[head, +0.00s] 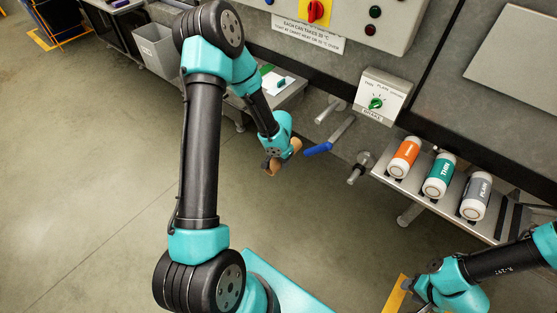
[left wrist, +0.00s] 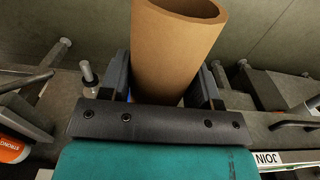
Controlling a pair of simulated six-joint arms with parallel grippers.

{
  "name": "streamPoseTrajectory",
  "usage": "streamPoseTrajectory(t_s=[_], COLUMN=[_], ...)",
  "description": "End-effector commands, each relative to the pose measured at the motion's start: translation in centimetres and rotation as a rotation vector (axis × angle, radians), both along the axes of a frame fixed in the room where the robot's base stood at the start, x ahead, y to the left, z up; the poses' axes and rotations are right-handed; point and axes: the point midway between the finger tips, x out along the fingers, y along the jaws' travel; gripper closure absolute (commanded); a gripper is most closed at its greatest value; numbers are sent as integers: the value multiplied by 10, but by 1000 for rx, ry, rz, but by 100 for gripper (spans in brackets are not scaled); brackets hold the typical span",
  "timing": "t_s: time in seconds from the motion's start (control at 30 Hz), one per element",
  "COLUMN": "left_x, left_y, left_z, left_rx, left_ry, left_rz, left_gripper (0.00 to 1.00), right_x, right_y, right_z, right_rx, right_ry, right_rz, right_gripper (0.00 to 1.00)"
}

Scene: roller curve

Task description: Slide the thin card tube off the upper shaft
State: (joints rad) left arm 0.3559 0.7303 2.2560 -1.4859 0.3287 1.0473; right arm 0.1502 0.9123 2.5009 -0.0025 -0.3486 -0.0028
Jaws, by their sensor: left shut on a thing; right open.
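The brown card tube (left wrist: 178,48) stands between the two dark fingers of my left gripper (left wrist: 165,85) in the left wrist view, its hollow open end at the top. In the head view, my left gripper (head: 281,158) is shut on the tube (head: 296,145), which is partly hidden by the gripper. The upper shaft (head: 329,112) is a bare metal stub on the grey machine front, and the tube appears apart from it. A lower shaft (head: 359,169) is also bare. My right gripper (head: 424,292) is open and empty at the bottom right.
A blue-handled lever (head: 330,141) sticks out between the shafts. A selector box (head: 376,99) is above. A metal shelf (head: 400,180) holds orange, teal and grey-labelled rolls. Open floor lies left.

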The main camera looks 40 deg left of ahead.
Motion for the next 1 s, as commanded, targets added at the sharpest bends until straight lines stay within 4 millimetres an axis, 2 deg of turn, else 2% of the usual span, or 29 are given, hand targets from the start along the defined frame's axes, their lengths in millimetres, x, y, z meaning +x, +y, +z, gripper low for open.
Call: streamPoseTrajectory(t_s=[0.4,1.0], left_x=[22,25], left_y=[-2,-2], left_z=[0,0], left_rx=[0,0], left_ry=[-1,-1], left_rz=[-1,-1], left_gripper=[67,67], right_x=[0,0], right_y=[0,0], right_z=[0,0], right_rx=[0,0], right_ry=[0,0], right_rz=[0,0], right_gripper=[57,57])
